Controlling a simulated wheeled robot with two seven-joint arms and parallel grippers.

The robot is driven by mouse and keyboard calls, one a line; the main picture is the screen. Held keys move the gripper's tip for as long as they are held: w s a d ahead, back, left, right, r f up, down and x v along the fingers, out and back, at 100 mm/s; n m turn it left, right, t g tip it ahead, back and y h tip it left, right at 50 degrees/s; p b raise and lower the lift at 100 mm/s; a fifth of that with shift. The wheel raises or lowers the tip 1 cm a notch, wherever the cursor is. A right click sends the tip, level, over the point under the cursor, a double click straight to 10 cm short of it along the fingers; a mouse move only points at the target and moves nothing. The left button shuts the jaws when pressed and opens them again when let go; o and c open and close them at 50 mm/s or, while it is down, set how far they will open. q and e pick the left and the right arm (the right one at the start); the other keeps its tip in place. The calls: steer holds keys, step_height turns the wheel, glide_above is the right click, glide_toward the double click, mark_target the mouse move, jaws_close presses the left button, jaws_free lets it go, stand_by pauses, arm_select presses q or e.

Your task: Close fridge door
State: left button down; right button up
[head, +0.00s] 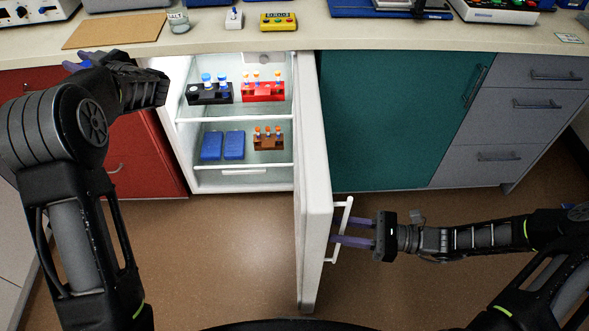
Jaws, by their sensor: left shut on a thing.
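The white fridge door (312,190) stands wide open, swung out toward me from the right side of the fridge (245,183). Its white handle (337,246) is on the door's outer face. My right gripper (332,232) is at the handle, its two purple fingers apart and reaching across the bar. Whether the bar lies between them I cannot tell. My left gripper (80,62) is up at the counter's front edge, left of the fridge, with its fingers partly hidden by its own wrist.
The fridge shelves hold a black rack (211,96), a red rack (263,92), a brown rack (268,141) and blue boxes (222,146). A teal cabinet (400,115) is right of the door, a red cabinet (150,160) left of the fridge. The brown floor (235,250) before the fridge is clear.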

steer(key=shift+c, duration=0.5)
jaws_close()
stand_by(0.8)
